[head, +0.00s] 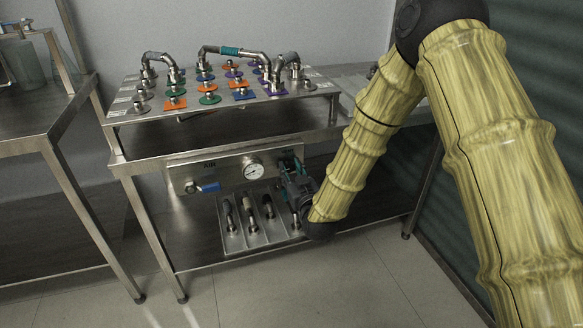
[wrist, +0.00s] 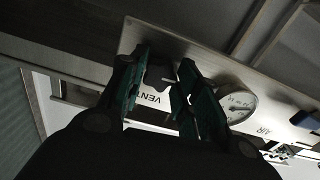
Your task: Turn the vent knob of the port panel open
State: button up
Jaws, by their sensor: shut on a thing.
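The port panel (head: 218,168) is a steel plate on the front of the skid, below its top deck. It carries the label "AIR", a round white gauge (head: 252,170) and a blue-handled valve (head: 205,187). My gripper (head: 289,166) is at the panel's right end, right of the gauge. In the wrist view, which is upside down, my teal-padded fingers (wrist: 163,72) are shut on the dark vent knob (wrist: 159,78), one on each side, beside the word "VENT". The gauge also shows there (wrist: 236,105).
Above, the deck (head: 125,112) holds bent metal pipes (head: 235,51) and several coloured fittings. Below, a tray (head: 236,243) with several dark-handled parts sits close under my gripper. A steel table (head: 40,113) stands at left, and the floor in front is clear.

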jog(key=n+p, duration=0.1)
jog(key=n, duration=0.4)
dwell(0.6)
jog(key=o, duration=1)
jog(key=shift+o, duration=0.2)
jog(key=v, duration=1.2)
